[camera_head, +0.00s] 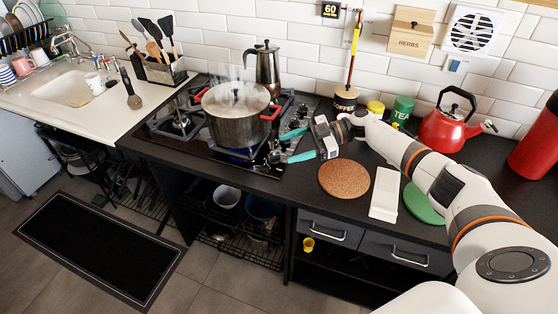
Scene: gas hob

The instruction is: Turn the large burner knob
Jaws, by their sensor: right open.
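The gas hob (160,133) is a black glass panel set in the dark counter. Its knobs (274,157) sit along the right edge, small and partly covered by my right gripper, so I cannot tell which is the large burner knob or how it is turned. My right gripper (289,146) comes in from the right with its teal fingertips apart, at the knobs. I cannot tell whether it touches one. A steel pot (236,115) with red handles stands on the hob, steaming, with a blue flame (240,155) below it. My left gripper is not in view.
A moka pot (266,68) stands behind the steel pot. A cork mat (343,178), a white dish (384,194) and a green mat (423,204) lie right of the hob. A coffee jar (345,99), tea tin (403,109) and red kettle (447,124) stand along the wall.

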